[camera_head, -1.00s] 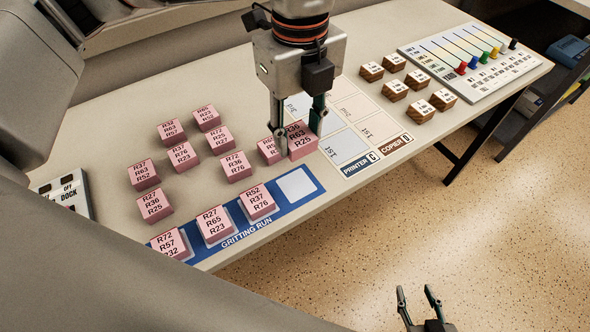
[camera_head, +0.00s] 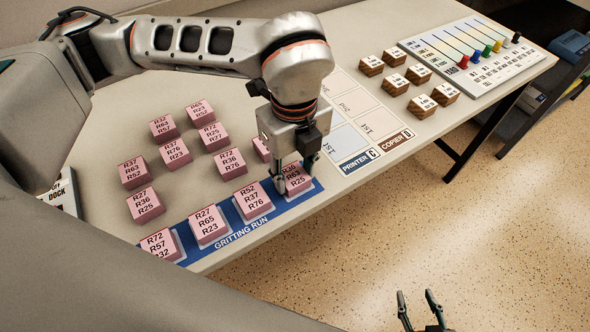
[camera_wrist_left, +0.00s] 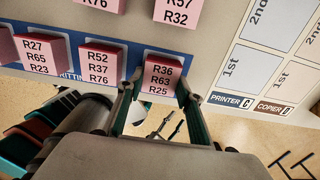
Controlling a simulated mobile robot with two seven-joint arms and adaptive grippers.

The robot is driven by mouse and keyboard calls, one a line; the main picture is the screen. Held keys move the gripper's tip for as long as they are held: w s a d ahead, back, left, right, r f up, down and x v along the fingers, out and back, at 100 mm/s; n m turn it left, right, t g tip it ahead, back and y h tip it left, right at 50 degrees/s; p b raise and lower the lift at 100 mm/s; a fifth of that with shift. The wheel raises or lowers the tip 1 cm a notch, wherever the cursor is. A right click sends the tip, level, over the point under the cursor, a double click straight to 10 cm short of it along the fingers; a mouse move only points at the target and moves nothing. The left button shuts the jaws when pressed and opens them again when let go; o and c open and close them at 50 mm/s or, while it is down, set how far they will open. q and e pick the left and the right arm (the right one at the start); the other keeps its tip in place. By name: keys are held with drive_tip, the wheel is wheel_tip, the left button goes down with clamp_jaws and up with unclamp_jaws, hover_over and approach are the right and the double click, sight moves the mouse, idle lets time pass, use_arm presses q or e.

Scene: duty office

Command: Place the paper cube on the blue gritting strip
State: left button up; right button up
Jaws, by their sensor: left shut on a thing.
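A pink paper cube (camera_head: 296,180) marked R36 R63 R25 is at the right-hand square of the blue gritting strip (camera_head: 237,236). My left gripper (camera_head: 296,183) is shut on it, one finger on each side. The cube (camera_wrist_left: 161,76) also shows between the fingers in the left wrist view, over the white square. I cannot tell whether its underside touches the strip. Three other pink cubes, one of them the R52 cube (camera_head: 252,201), stand on the strip to its left. My right gripper (camera_head: 421,310) is open and empty over the floor.
Several more pink cubes (camera_head: 175,153) stand on the table behind the strip. A printer and copier grid (camera_head: 350,142) lies to the right, with several wooden blocks (camera_head: 396,84) and a pegged board (camera_head: 480,60) beyond. The table's front edge runs close to the strip.

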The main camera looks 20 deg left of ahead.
sight(295, 177)
use_arm(q)
drive_tip(key=shift+f, duration=0.1)
drive_tip(key=o, duration=1.1)
wheel_tip(295, 177, up, 12)
drive_tip(key=p, duration=0.1)
drive_tip(key=shift+r+p, duration=0.25)
drive_tip(key=shift+p, duration=0.15)
